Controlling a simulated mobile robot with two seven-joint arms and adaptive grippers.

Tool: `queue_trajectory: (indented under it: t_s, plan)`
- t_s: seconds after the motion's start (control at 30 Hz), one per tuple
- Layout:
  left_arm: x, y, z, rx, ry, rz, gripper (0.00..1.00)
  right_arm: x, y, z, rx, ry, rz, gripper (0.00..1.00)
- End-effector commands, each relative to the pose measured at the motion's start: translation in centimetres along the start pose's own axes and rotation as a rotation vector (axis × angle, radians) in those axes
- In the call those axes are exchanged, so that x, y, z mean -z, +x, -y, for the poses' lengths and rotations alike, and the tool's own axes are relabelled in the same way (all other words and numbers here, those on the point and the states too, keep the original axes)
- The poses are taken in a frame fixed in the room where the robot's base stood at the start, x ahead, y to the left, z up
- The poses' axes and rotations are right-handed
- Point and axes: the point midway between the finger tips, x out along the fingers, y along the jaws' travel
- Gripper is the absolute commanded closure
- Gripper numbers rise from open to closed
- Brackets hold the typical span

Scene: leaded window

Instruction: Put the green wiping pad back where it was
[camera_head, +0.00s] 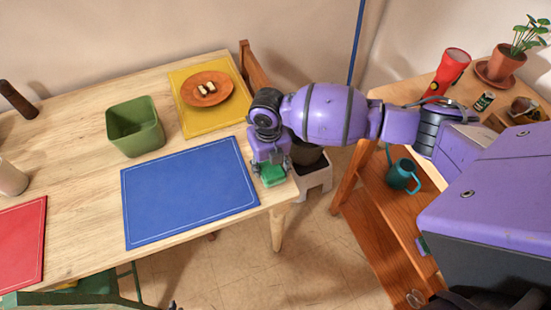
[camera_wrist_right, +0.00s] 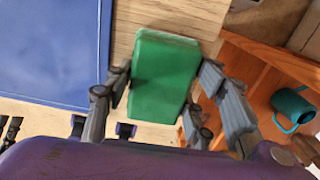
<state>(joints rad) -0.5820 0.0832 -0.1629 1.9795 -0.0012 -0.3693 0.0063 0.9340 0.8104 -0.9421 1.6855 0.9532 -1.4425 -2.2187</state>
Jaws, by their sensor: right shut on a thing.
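The green wiping pad (camera_head: 271,174) is at the right end of the wooden table (camera_head: 75,110), just right of the blue placemat (camera_head: 190,190). My right gripper (camera_head: 268,168) is shut on it. In the right wrist view the pad (camera_wrist_right: 163,78) sits between the two fingers (camera_wrist_right: 160,100), over the table edge area. I cannot tell whether the pad touches the tabletop. My left gripper is not in view.
A green square bin (camera_head: 134,127), a yellow placemat (camera_head: 195,122) with a brown plate (camera_head: 207,88) and a red placemat (camera_head: 20,240) are on the table. A wooden shelf unit (camera_head: 375,215) at right holds a teal watering can (camera_head: 402,175), a red flashlight (camera_head: 453,68) and a potted plant (camera_head: 505,62).

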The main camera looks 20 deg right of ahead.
Motion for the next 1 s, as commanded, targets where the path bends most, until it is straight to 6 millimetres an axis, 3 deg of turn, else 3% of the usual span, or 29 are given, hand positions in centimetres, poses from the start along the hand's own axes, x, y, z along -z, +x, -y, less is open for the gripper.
queue_trajectory:
  t_s: [0.1, 0.13, 0.27, 0.67, 0.77, 1.0]
  plan:
    - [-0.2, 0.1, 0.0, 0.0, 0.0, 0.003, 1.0, -0.1, 0.4, 0.0, 0.0, 0.0, 0.0, 0.78]
    - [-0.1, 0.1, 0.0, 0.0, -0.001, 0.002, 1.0, -0.1, 0.3, 0.0, 0.0, 0.0, 0.001, 0.47]
    - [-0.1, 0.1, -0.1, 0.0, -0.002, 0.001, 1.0, -0.1, 0.3, 0.0, 0.0, 0.0, 0.001, 0.3]
    - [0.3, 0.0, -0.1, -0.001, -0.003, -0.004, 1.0, -0.1, -0.4, 0.0, 0.0, 0.0, 0.003, 0.3]
    - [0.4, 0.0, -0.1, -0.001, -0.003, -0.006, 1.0, -0.2, -1.8, 0.0, 0.0, -0.001, 0.005, 0.3]
    - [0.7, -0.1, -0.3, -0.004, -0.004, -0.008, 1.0, -0.3, -7.1, 0.0, 0.0, -0.002, 0.008, 0.3]
